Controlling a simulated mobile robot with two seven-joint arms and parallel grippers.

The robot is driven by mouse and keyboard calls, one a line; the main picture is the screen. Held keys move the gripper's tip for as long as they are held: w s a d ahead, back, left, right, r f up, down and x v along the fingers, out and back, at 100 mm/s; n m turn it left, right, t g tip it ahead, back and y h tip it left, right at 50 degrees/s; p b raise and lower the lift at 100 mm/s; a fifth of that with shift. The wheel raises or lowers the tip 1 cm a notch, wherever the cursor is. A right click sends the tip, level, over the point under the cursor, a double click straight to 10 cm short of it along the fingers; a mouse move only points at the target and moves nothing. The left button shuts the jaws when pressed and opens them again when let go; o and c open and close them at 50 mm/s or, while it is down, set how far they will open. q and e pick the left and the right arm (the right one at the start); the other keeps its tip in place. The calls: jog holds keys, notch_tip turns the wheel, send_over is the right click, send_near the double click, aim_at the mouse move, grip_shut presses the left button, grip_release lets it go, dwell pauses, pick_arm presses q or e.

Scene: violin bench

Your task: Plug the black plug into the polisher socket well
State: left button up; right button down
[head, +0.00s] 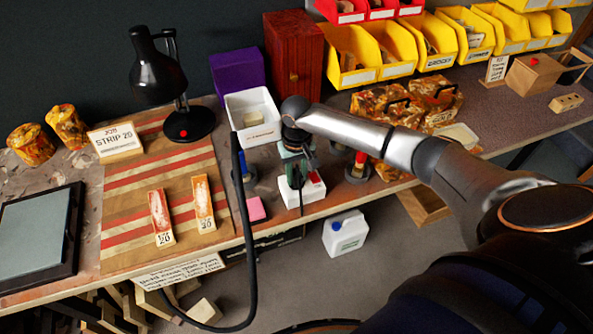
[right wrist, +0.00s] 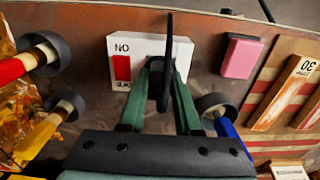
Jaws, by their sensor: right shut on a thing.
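My right gripper (head: 296,177) points down over a white box (head: 292,194) at the front of the bench. In the right wrist view its green fingers (right wrist: 160,95) are shut on a black plug (right wrist: 157,88), with a thin black piece rising from it toward the camera's top edge. The white box (right wrist: 122,48) lies right behind the plug there and bears the word NO and a red patch. No opening of the socket well shows; the fingers and plug cover part of the box. I cannot tell whether the plug touches the box. My left gripper is out of view.
A black cable (head: 249,240) hangs in a loop over the bench's front edge. A pink block (head: 256,208) lies left of the box. Tools with a blue handle (right wrist: 229,130) and a red handle (right wrist: 12,70) stand on either side. A white bin (head: 252,118) is behind.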

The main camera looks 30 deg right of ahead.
aim_at(297, 173)
jog(key=shift+f, duration=0.25)
jog(key=c, duration=0.5)
grip_release()
notch_tip(297, 173, up, 12)
jog(key=shift+r, duration=0.2)
dwell(1.0)
